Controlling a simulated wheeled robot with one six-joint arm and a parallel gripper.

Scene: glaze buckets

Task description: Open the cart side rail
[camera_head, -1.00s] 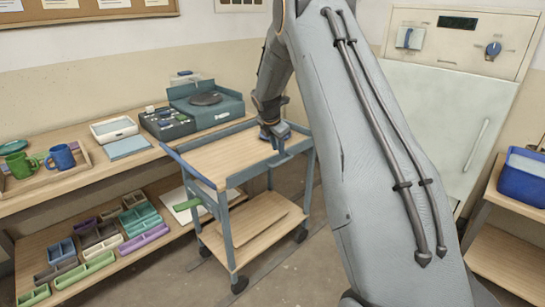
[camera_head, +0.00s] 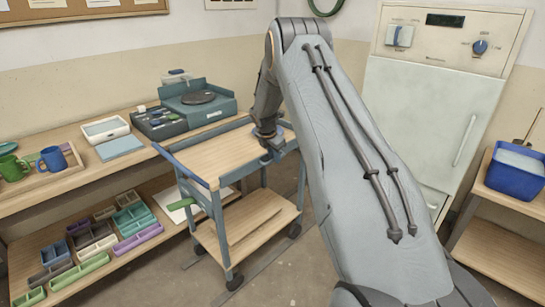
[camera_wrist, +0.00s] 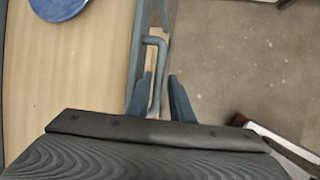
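The grey-blue cart (camera_head: 218,157) has a wooden top and stands in the middle of the head view. Its side rail (camera_wrist: 137,40) runs along the edge of the top in the wrist view, with a bent grey handle (camera_wrist: 160,45) on its outer side. My gripper (camera_wrist: 162,88) is open, with one finger on each side of the handle's lower part. The handle lies nearer the left finger, and a gap shows towards the right finger. I cannot tell whether the left finger touches it. In the head view my arm hides part of the cart's right side.
A blue round thing (camera_wrist: 58,7) lies on the cart top. A workbench (camera_head: 62,188) with trays and mugs stands at the left. A pale kiln-like cabinet (camera_head: 425,120) stands behind my arm. A blue bucket (camera_head: 515,174) is on a right-hand shelf. Floor is free right of the cart.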

